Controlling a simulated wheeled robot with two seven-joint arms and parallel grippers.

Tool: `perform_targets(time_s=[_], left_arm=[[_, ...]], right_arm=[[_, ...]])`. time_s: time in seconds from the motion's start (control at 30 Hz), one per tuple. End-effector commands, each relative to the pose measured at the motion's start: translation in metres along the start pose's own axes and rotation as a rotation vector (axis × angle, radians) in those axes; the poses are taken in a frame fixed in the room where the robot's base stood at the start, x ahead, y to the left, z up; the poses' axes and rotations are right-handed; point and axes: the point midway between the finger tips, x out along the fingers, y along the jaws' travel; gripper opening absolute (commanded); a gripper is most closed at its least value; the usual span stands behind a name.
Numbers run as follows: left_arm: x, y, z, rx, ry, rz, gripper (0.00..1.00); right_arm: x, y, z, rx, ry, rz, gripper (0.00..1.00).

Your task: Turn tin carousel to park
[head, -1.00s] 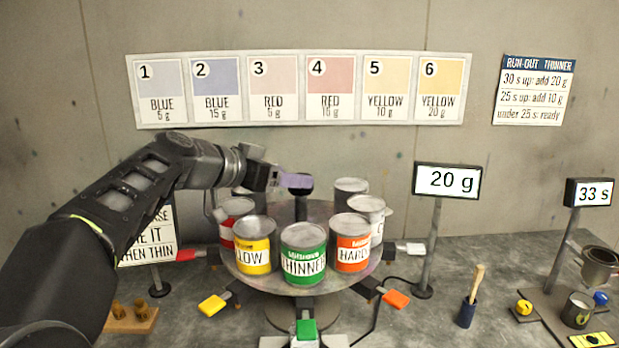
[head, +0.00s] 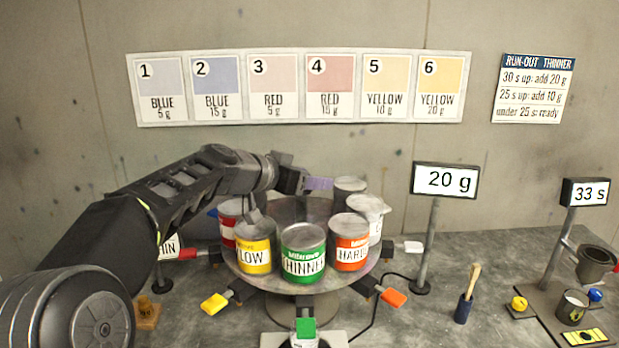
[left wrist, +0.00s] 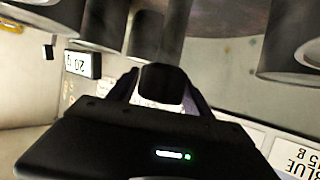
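The round tin carousel (head: 300,282) stands mid-bench, with its tins around the rim. In the left wrist view a dark rounded piece (left wrist: 163,82) sits between the two separated fingers; contact is unclear. My right gripper is out of view.
Coloured tabs, among them green (head: 306,328), yellow (head: 214,302) and orange (head: 394,298), stick out around the carousel. A 20 g display (head: 445,181) stands right of it.

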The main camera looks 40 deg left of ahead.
Motion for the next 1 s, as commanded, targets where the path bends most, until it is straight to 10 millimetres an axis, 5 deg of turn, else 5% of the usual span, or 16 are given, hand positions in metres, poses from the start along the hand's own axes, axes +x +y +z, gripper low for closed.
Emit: perform_targets(time_s=[0.7, 1.0], left_arm=[[-0.0003, -0.0001, -0.0001, 0.0, 0.0, 0.0, 0.0], [-0.0003, -0.0002, -0.0002, 0.0, 0.0, 0.0, 0.0]], right_arm=[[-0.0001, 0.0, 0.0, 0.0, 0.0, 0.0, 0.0], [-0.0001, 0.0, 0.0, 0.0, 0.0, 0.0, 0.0]])
